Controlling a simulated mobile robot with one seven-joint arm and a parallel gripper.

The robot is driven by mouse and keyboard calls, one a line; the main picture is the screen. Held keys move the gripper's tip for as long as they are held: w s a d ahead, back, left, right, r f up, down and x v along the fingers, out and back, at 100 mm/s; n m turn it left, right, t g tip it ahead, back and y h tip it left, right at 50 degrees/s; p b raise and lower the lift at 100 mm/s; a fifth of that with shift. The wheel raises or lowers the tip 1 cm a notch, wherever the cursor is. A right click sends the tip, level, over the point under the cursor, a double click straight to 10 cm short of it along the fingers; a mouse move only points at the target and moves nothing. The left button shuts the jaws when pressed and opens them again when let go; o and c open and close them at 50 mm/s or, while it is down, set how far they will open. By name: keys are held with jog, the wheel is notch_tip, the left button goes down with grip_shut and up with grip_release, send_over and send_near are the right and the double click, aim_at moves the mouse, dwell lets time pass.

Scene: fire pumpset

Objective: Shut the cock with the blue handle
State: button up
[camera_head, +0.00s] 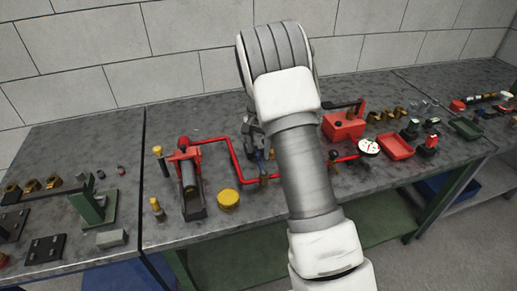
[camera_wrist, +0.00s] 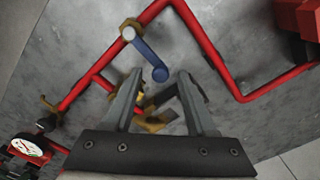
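The cock's blue handle (camera_wrist: 146,53) shows in the wrist view, a short lever running from a white-capped pivot on a brass fitting (camera_wrist: 131,30) on the red pipe down to a rounded end. My gripper (camera_wrist: 160,77) is open, and the rounded end appears between its fingertips or just beyond them; I cannot tell the depth. No finger clearly touches the handle. In the head view my gripper (camera_head: 253,142) is mostly hidden by my arm, over the red pipe. A bit of the blue handle (camera_head: 261,161) shows below it.
Red pipe (camera_head: 220,140) runs along the bench to a white-faced gauge (camera_head: 369,147). A red-and-grey pump (camera_head: 188,180) and a yellow round tin (camera_head: 228,199) stand left. A red box (camera_head: 343,125) stands right. Brass parts (camera_wrist: 150,122) lie below the fingers in the wrist view.

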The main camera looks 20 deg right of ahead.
aim_at(259, 153)
notch_tip(259, 153, up, 17)
jog(key=shift+r, duration=0.2)
dwell(0.5)
jog(key=shift+s+r, duration=0.1)
jog(key=s+a+r+n+t, duration=0.2)
jog(key=s+r, duration=0.3)
jog(key=s, duration=0.4)
jog(key=s+a+r+n+t, duration=0.1)
jog(key=s+a+r+n, duration=0.15)
jog(key=s+r, duration=0.4)
jog(key=s+f+n+t, duration=0.1)
jog(key=s+f+n, duration=0.1)
jog(key=s, duration=0.6)
jog(key=s+a+f+n+t, duration=0.1)
jog(key=s+f+n, duration=0.1)
jog(key=s, duration=0.7)
jog(key=shift+a+f+n+t, duration=0.3)
jog(key=shift+n, duration=0.05)
